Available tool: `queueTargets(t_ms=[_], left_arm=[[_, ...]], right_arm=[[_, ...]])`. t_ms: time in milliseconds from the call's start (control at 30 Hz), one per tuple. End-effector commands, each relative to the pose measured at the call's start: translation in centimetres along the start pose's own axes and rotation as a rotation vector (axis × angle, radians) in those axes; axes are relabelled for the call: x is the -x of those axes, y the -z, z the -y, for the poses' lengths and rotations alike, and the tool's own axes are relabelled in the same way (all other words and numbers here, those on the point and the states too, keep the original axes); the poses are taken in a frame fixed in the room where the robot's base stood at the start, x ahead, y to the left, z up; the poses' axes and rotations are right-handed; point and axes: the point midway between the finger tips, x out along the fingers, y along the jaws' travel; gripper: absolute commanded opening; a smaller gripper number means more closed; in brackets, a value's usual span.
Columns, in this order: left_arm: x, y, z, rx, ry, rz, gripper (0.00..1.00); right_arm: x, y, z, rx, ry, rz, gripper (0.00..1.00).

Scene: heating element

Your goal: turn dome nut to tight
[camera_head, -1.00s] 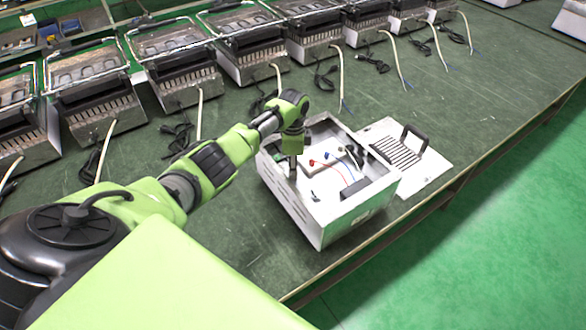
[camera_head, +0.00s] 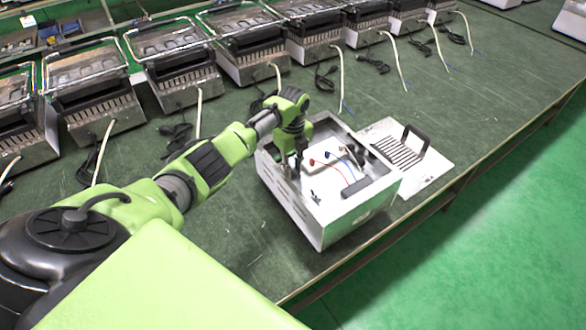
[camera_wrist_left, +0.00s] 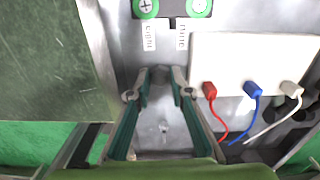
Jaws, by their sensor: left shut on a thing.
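The open white metal heater housing (camera_head: 318,222) stands on the green table in the head view. My left gripper (camera_head: 299,172) reaches down into its left inner side. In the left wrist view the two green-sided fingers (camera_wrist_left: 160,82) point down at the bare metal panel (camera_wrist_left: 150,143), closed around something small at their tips. The dome nut is not clearly visible; the fingertips mostly hide what they hold. A white terminal block (camera_wrist_left: 245,55) with red, blue and white wires lies just right of the fingers. My right gripper is not in view.
A white panel with a black handle (camera_head: 415,139) lies right of the housing, near the table edge. Several heater units with cables line the back of the table (camera_head: 180,75). Two round green-ringed screws (camera_wrist_left: 146,8) sit beyond the fingertips.

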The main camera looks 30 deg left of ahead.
Motion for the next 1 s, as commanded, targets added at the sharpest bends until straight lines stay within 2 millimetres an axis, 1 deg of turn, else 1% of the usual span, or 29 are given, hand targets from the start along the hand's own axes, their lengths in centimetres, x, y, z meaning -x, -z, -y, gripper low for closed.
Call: queueTargets(t_ms=[200,433,633,1000], left_arm=[[0.04,-0.03,0.09,-0.157,0.003,0.0,0.0],[0.09,-0.03,0.11,-0.264,0.003,0.001,0.0],[0.12,-0.03,0.11,-0.307,0.003,0.001,0.0],[0.15,-0.03,0.11,-0.316,0.003,0.001,0.0]], right_arm=[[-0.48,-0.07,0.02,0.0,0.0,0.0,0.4],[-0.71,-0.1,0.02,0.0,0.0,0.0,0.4],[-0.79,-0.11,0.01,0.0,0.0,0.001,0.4],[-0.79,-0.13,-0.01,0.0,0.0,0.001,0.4]])
